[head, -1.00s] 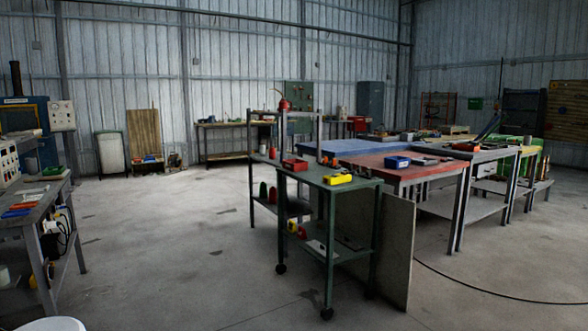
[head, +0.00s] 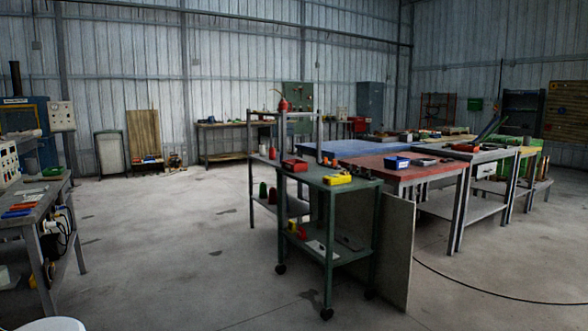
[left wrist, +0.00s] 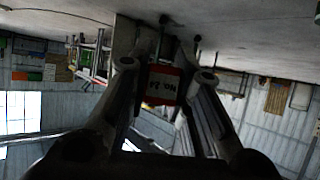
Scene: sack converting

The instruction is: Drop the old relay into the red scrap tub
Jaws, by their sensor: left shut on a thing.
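My left gripper (left wrist: 166,72) shows in the left wrist view, which is turned nearly upside down. It is shut on a small block (left wrist: 162,84) with a white label reading "No. 24" and a red part. The block is dim and partly hidden by the fingers; I cannot tell for sure that it is the old relay. In the head view a small red bin (head: 295,165) stands on the top of a green trolley (head: 343,183). I cannot tell whether it is the scrap tub. Neither gripper shows in the head view.
A yellow bin (head: 338,179) is also on the trolley, and a grey panel (head: 398,250) stands beside it. A red-topped table (head: 375,164) with a blue bin (head: 396,162) is behind. A grey bench (head: 40,200) is at left. The floor between is clear. A cable (head: 470,286) crosses the right floor.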

